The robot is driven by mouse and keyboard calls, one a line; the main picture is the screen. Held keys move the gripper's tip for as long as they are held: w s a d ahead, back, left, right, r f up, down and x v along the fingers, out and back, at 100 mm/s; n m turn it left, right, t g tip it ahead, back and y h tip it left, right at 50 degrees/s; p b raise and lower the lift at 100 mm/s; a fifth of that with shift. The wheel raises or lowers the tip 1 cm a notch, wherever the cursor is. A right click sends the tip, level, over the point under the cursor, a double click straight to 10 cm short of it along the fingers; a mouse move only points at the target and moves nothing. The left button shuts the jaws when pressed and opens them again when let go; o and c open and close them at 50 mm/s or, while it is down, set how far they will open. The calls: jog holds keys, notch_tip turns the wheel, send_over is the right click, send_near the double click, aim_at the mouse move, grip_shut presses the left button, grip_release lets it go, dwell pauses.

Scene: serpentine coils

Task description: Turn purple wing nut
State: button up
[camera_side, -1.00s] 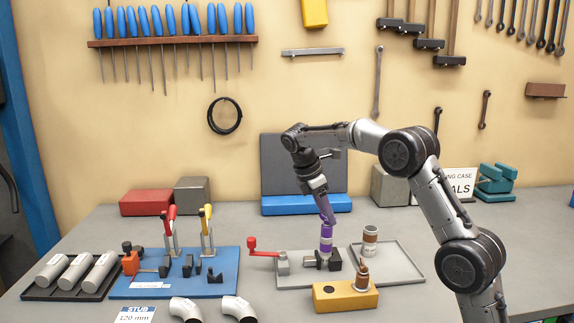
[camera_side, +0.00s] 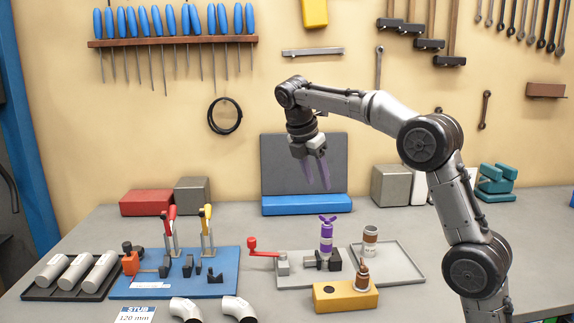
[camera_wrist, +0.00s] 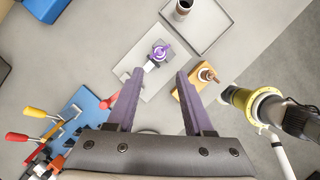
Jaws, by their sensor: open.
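The purple wing nut (camera_side: 327,219) sits on top of an upright purple part with a pale label (camera_side: 326,240), held in a dark vise (camera_side: 322,262) on a grey plate. In the wrist view the wing nut (camera_wrist: 161,51) shows from above, beyond and between my fingertips. My gripper (camera_side: 318,190) has two purple fingers, is open and empty, and hangs above the wing nut, apart from it. Both open fingers also show in the wrist view (camera_wrist: 160,74).
A red-handled crank (camera_side: 253,245) is left of the vise. A yellow block (camera_side: 345,298) with a brown-tipped part (camera_side: 362,278) stands in front. A grey tray (camera_side: 400,262) holds a brown-banded cylinder (camera_side: 370,241). A blue fixture board (camera_side: 225,285) with toggle clamps lies left.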

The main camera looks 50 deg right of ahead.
jog(key=s+a+r+t, duration=0.2)
jog(key=s+a+r, duration=0.2)
jog(key=a+r, duration=0.15)
jog(key=s+a+r+m+t+y, duration=0.1)
jog(key=a+m+t+y, duration=0.1)
jog(key=a, duration=0.4)
jog(key=s+a+r+m+t+y, duration=0.1)
jog(key=a+r+m+t+y, duration=0.1)
jog(key=a+t, duration=0.4)
jog(key=shift+a+r+m+y, duration=0.35)
jog(key=shift+m+y, duration=0.45)
jog(key=shift+y, duration=0.6)
jog(key=shift+f, duration=0.15)
